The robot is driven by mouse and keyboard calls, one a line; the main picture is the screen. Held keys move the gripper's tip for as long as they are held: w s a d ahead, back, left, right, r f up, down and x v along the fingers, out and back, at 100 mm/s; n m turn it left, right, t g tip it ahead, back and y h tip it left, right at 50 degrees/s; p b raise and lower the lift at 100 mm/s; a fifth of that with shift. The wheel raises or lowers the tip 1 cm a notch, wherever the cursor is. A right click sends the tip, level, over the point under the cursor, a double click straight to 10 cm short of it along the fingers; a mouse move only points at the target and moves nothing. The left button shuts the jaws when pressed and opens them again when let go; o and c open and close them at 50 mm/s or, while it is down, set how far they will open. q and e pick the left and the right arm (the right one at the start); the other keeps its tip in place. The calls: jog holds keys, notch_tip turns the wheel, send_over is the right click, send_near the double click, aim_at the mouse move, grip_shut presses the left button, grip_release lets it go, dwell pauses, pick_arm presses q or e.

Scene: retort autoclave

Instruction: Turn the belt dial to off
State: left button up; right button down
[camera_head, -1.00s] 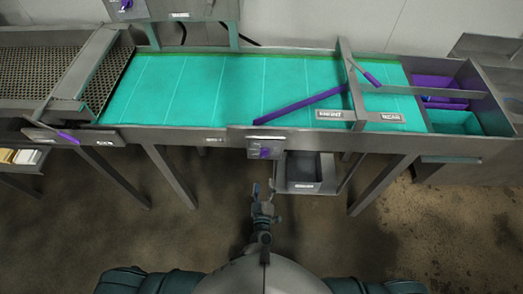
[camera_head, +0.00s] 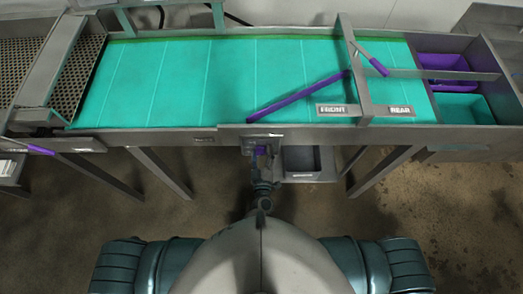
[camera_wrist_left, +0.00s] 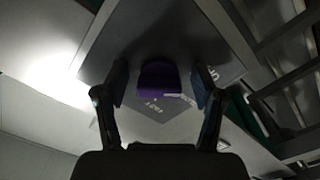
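The belt dial (camera_head: 261,150) is a small purple knob on a grey plate (camera_head: 247,142) on the front side of the conveyor. In the left wrist view the purple knob (camera_wrist_left: 158,78) is in front of the plate (camera_wrist_left: 165,110), with a pale pointer mark and small lettering that I cannot read. My left gripper (camera_head: 262,162) is right at the dial. In the left wrist view its two fingers are apart, one on each side of the knob, with a gap visible on both sides. My right gripper does not show.
The teal belt (camera_head: 200,80) lies behind the dial, with a purple diverter bar (camera_head: 300,95) across it. A grey tray (camera_head: 305,163) hangs just right of my gripper. A purple-handled lever (camera_head: 40,150) is at far left, and purple and teal bins (camera_head: 460,107) at right.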

pick_arm(q)
jog(key=shift+d, duration=0.1)
jog(key=c, duration=1.2)
jog(key=shift+o, duration=0.2)
jog(key=shift+n, duration=0.6)
jog(key=o, duration=1.2)
jog(key=shift+c, duration=0.2)
jog(key=shift+w, duration=0.1)
